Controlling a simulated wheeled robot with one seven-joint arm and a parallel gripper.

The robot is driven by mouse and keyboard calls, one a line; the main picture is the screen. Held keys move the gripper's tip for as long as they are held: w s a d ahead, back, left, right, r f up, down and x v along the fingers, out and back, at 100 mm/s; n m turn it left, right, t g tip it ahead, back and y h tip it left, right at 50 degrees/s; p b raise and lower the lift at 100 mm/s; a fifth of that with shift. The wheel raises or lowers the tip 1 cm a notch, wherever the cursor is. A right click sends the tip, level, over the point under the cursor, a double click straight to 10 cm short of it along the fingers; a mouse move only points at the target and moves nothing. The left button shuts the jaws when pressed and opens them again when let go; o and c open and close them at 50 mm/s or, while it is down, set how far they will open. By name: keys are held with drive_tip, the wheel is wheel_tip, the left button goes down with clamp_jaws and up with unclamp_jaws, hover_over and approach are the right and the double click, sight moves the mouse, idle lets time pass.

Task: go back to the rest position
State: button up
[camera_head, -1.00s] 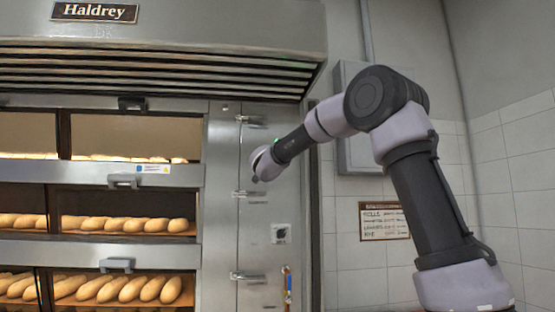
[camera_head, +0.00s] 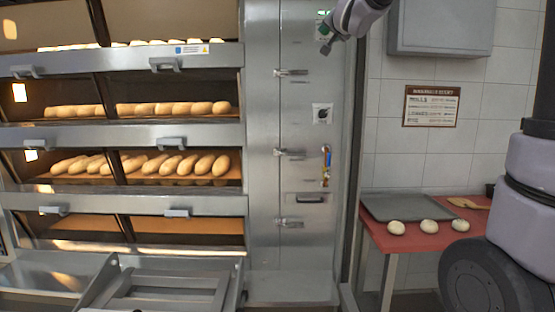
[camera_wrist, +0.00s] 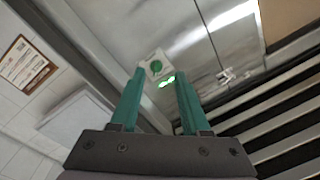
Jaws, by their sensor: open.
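My gripper (camera_wrist: 157,100) shows in the wrist view with two green fingers standing apart and nothing between them. In the head view my gripper (camera_head: 325,38) is at the top, in front of the oven's steel side panel (camera_head: 300,228). I cannot tell how far the fingertips are from the panel.
The deck oven (camera_head: 120,205) holds several loaves behind its windows. A steel loader (camera_head: 150,285) stands low in front. At right, a red table (camera_head: 385,238) carries a grey tray (camera_head: 410,205) and three dough balls (camera_head: 397,227). A grey wall box (camera_head: 440,28) hangs above.

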drive_tip(key=s+d+f+g, duration=0.3)
drive_tip(key=s+f, duration=0.6)
drive_tip(key=s, duration=0.2)
drive_tip(key=s+d+f+n+g, duration=0.1)
drive_tip(key=s+d+f+g, duration=0.2)
drive_tip(key=s+f, duration=0.5)
drive_tip(key=s+d+f+n+g, duration=0.1)
drive_tip(key=s+d+f+g, duration=0.2)
drive_tip(key=s+f, duration=0.6)
drive_tip(key=s+g, duration=0.2)
drive_tip(key=s, duration=0.3)
drive_tip(key=shift+s+f+y, duration=0.15)
drive_tip(key=shift+f+y, duration=0.2)
drive_tip(key=shift+y, duration=0.05)
